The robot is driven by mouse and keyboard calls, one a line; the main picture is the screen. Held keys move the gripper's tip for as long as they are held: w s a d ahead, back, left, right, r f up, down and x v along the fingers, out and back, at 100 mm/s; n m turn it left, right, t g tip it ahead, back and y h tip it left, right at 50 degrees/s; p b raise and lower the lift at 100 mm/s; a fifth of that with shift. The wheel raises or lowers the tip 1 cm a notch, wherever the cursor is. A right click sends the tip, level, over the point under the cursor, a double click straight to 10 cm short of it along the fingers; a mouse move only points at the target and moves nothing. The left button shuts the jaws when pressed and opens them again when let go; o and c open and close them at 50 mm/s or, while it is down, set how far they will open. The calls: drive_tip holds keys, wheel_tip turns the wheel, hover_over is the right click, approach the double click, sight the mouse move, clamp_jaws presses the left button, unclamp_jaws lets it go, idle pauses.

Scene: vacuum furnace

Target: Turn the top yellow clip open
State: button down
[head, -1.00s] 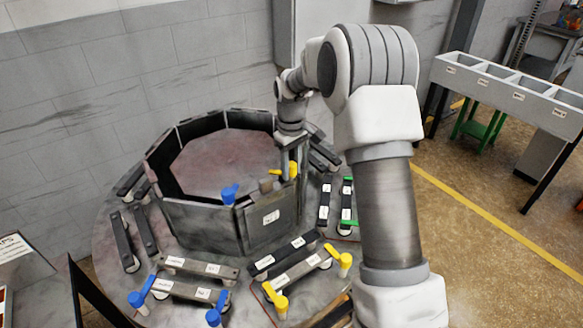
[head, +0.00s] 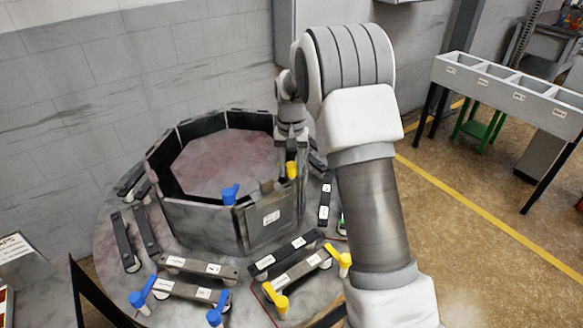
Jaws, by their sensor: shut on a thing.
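The top yellow clip (head: 291,170) sits at the top edge of the octagonal chamber wall, at its right front corner. It now shows as a narrow upright yellow shape. My gripper (head: 293,150) is at the clip, just behind and above it, and is shut on it. The fingertips are mostly hidden by the clip and the wrist, so the exact grip is hard to see. A blue clip (head: 230,194) sits on the wall's front left corner.
The chamber wall panel (head: 271,226) carries a white label. Dark and grey bars lie around the base plate, with two more yellow clips (head: 277,299) (head: 344,262) and two blue clips (head: 139,297) (head: 216,314) in front. A bin table (head: 505,92) stands at right.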

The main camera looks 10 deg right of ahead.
sight(291, 164)
drive_tip(key=shift+w+r+m, duration=0.2)
drive_tip(key=shift+m, duration=0.4)
drive_tip(key=c, duration=0.6)
unclamp_jaws()
drive_tip(key=shift+o, duration=0.3)
drive_tip(key=shift+f, duration=0.1)
wheel_tip(291, 164, up, 17)
drive_tip(key=shift+r+p, duration=0.2)
drive_tip(key=shift+p, duration=0.1)
drive_tip(key=shift+s, duration=0.1)
